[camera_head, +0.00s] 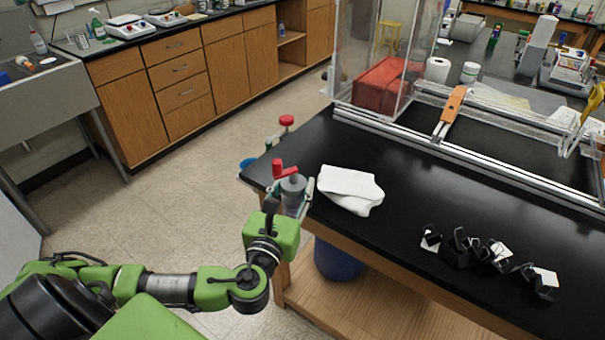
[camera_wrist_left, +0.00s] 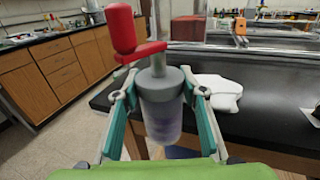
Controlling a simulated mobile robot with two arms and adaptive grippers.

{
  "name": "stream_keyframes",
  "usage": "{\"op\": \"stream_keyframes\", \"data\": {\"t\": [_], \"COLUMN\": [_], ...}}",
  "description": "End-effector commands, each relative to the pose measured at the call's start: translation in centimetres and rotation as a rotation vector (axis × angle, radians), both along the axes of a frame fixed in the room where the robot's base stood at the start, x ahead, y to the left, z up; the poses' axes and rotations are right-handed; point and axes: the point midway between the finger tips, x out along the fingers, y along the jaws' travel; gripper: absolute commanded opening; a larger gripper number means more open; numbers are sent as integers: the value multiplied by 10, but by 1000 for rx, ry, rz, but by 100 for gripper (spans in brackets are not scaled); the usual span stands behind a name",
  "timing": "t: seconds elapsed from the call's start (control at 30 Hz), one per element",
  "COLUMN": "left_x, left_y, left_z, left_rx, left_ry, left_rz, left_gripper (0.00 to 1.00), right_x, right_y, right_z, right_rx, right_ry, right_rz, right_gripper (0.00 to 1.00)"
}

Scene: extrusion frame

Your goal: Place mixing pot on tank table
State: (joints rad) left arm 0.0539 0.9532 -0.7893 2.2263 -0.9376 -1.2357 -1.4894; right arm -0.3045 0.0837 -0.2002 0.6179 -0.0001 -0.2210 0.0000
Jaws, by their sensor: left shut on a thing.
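The mixing pot (camera_wrist_left: 161,105) is a grey cylinder with a red crank handle on top. My left gripper (camera_wrist_left: 158,97) is shut on the pot, one finger on each side, and holds it upright. In the head view the pot (camera_head: 293,187) is at the left front corner of the black-topped table (camera_head: 400,195), beside a white cloth. I cannot tell from these views whether the pot's base touches anything. My right gripper is not in view.
A crumpled white cloth (camera_head: 348,188) lies just right of the pot. Several small black clips (camera_head: 470,247) lie on the table's right part. A clear framed tank with rails (camera_head: 440,130) stands at the back. The black top between is clear. A blue bin (camera_head: 337,262) stands below.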

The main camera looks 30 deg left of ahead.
Motion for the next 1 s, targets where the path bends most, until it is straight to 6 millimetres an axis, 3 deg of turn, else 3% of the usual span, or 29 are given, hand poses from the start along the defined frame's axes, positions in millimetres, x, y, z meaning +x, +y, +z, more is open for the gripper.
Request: {"op": "stream_keyframes", "data": {"t": [0.03, 0.2, 0.4, 0.5, 0.6, 0.7, 1.0], "left_x": [23, 79, 109, 114, 117, 122, 153], "left_y": [27, 117, 205, 232, 245, 241, 176], "left_z": [4, 33, 70, 82, 89, 88, 58], "left_rx": [0, -3, -3, 0, 0, -4, -5], "left_ry": [-12, -11, -6, -3, 0, 1, 3], "left_rz": [59, 235, 381, 419, 437, 441, 440], "left_gripper": [14, 14, 14, 14, 14, 14, 14], "right_x": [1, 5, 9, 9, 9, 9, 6], "right_y": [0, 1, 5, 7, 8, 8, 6], "right_z": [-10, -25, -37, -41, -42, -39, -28], "right_rx": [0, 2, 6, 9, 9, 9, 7], "right_ry": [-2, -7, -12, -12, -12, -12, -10], "right_rz": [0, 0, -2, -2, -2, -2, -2], "right_gripper": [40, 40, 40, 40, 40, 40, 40]}}
